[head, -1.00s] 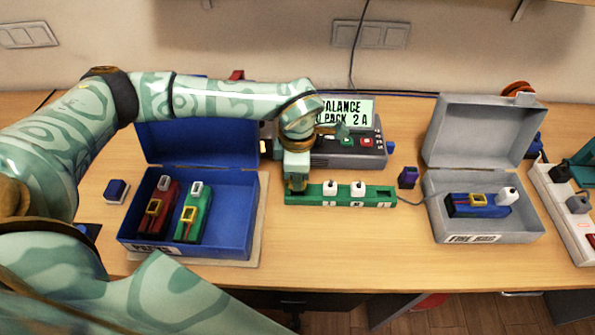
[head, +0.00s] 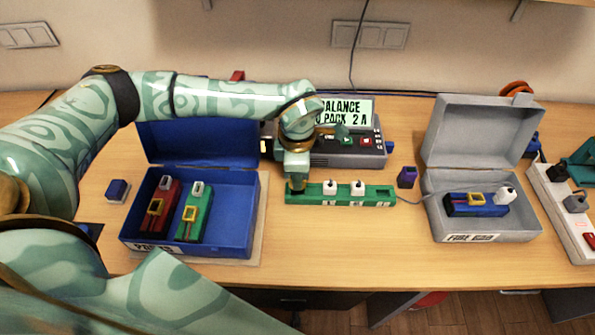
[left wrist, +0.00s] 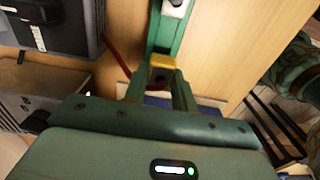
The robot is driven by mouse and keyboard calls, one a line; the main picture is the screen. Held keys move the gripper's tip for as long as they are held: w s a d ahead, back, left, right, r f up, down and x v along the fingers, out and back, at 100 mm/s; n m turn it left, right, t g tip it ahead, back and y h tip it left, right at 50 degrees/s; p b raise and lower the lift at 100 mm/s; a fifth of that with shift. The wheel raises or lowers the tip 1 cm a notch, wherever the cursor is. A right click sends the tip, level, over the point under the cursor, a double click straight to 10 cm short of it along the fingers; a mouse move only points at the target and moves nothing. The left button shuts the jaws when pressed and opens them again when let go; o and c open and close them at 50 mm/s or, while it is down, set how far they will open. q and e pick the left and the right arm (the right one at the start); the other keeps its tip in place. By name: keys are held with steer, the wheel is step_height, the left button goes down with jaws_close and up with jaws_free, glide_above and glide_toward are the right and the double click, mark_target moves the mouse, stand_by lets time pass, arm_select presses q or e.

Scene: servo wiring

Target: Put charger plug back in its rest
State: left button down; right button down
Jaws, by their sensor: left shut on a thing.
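The green strip-shaped rest (head: 345,200) lies on the table in front of the charger, with two white plugs (head: 330,187) (head: 357,188) standing in it. My left gripper (head: 297,187) points down over the strip's left end and hides that part. In the left wrist view, my left gripper (left wrist: 160,88) is shut on a yellow plug (left wrist: 162,62), taken as the charger plug. It lies in line with the green strip (left wrist: 168,32); I cannot tell whether it is seated. A red wire (left wrist: 116,55) runs beside it. My right gripper is not in view.
The grey charger (head: 350,150) with a lit screen stands behind the strip. A blue open case (head: 235,215) with red and green packs is left; a grey open case (head: 515,228) with a blue pack is right. A purple block (head: 407,177) stands right of the strip.

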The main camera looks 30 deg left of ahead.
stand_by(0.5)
arm_select(q)
steer(key=shift+f+b, duration=0.55)
steer(key=shift+f, duration=0.85)
steer(key=c, duration=1.1)
jaws_free()
steer(key=shift+o, duration=0.2)
steer(key=shift+r, duration=0.1)
step_height(320, 180, up, 16)
steer(key=p, duration=0.2)
steer(key=shift+r, duration=0.2)
